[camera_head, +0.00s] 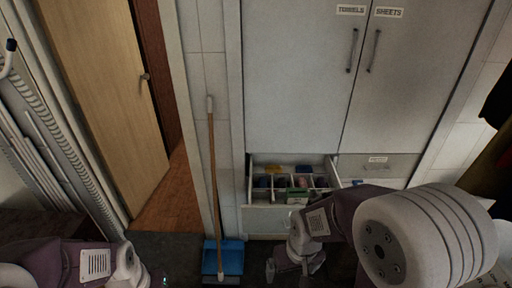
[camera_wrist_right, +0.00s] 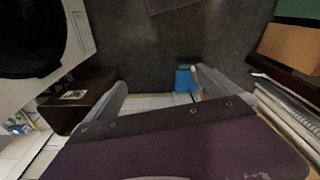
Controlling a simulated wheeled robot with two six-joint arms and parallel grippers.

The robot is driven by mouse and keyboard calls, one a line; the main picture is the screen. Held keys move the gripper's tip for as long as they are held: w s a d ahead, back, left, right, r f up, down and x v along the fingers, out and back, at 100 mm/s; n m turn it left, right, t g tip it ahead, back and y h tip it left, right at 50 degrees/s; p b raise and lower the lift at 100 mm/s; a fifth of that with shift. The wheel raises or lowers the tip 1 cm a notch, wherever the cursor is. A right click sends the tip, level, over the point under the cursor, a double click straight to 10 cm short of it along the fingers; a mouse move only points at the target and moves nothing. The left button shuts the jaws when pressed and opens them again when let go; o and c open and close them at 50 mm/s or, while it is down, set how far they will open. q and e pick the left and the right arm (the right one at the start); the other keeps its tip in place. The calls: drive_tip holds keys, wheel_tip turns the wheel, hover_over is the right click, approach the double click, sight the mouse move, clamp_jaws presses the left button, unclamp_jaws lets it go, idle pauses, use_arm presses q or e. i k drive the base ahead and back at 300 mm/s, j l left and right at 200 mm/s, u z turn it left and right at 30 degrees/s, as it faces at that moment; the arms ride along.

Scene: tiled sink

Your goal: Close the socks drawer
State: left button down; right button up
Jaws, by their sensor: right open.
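An open drawer (camera_head: 250,186) juts out at the bottom left of the white cabinet. It is divided into compartments holding small coloured folded items. A green and white piece shows near its front; I cannot read a socks label. My right gripper (camera_head: 295,270) is open and empty, low in front of the drawer and apart from it. My right forearm hides part of the drawer's right front. In the right wrist view the gripper's two fingers (camera_wrist_right: 160,100) stand apart with nothing between them. My left gripper (camera_head: 150,281) shows only partly at the bottom edge.
A closed drawer (camera_head: 385,168) with a label sits to the right of the open one. Tall doors (camera_head: 300,80) marked TOWELS and SHEETS are shut above. A broom (camera_head: 213,150) and blue dustpan (camera_head: 223,257) stand left of the drawer. A wooden door (camera_head: 105,90) stands open farther left.

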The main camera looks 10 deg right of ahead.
sight(259, 216)
drive_tip(key=i+l, duration=0.3)
drive_tip(key=i, duration=0.15)
drive_tip(key=i+l, duration=0.25)
drive_tip(key=i, duration=0.15)
